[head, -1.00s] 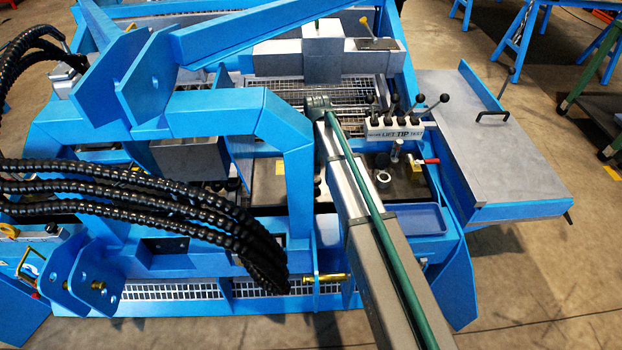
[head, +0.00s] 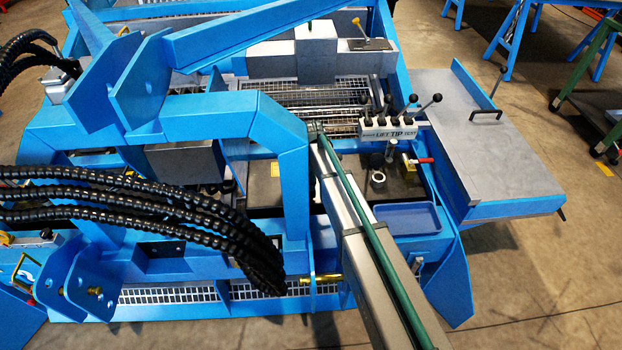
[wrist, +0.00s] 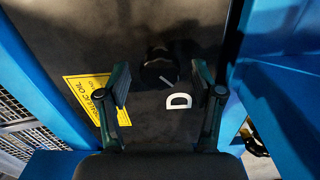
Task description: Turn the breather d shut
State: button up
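The breather d is a round black knob (wrist: 160,68) on a dark plate in the wrist view, with a short white pointer line slanting down to the right. A white letter D (wrist: 179,101) is on the plate just below it, to the right. My gripper (wrist: 162,82) is open, with one finger on each side of the knob and no visible contact. I cannot tell how far above the knob the fingertips are. In the head view the gripper is hidden behind my arm and the blue frame.
A yellow label (wrist: 92,97) lies left of the knob. Blue walls stand close on both sides in the wrist view. In the head view a thick blue frame (head: 215,105), black hoses (head: 130,215), a lever block (head: 390,133) and a blue tray (head: 407,219) surround my arm.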

jog(key=c, duration=1)
jog(key=shift+c, duration=0.2)
